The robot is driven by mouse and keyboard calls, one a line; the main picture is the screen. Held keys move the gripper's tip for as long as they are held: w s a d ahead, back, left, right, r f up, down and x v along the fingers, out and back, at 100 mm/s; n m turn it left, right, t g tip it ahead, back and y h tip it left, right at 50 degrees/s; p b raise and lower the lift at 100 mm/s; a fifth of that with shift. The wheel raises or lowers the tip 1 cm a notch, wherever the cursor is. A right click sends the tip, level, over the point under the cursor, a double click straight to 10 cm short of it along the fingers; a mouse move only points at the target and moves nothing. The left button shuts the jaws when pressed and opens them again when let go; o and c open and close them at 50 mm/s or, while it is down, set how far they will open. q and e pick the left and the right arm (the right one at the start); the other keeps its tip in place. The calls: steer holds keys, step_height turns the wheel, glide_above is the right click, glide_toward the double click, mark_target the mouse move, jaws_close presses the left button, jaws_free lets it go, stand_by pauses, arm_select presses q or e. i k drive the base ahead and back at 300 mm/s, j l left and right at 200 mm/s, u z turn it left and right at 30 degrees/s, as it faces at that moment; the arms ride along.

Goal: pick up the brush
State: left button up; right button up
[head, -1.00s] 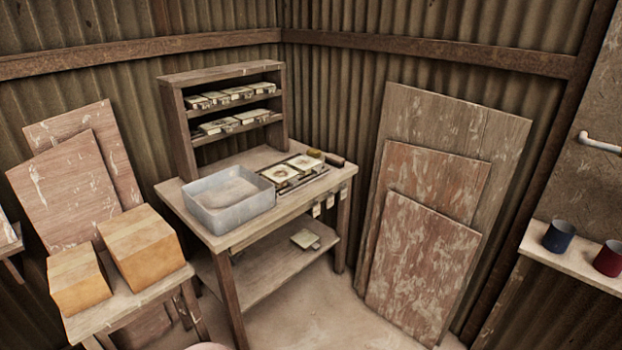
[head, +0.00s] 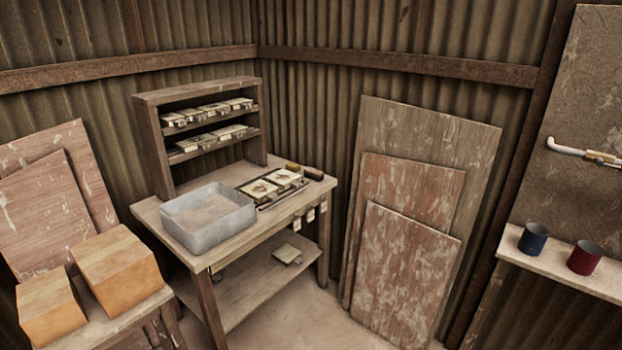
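No brush can be told for certain at this size. Two small items lie at the back right of the wooden workbench (head: 262,240): a yellowish-brown block-like piece (head: 292,167) and a dark, reddish-brown piece (head: 313,174) just right of it. Either could be the brush. They lie behind a dark press frame holding two pale patterned tiles (head: 285,177). Neither of my grippers is in view.
A grey tub (head: 208,238) stands on the workbench, below a shelf rack (head: 200,91) of tile moulds. Cardboard boxes (head: 117,267) sit on a low stand at left. Boards (head: 405,265) lean right of the bench. Blue (head: 533,238) and red (head: 584,258) cups stand on a right ledge.

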mark_target(310, 172)
steer(key=i+l+u, duration=0.15)
steer(key=u, duration=0.2)
steer(key=i+l+u, duration=0.35)
steer(key=l+u, duration=0.15)
steer(key=u, duration=0.15)
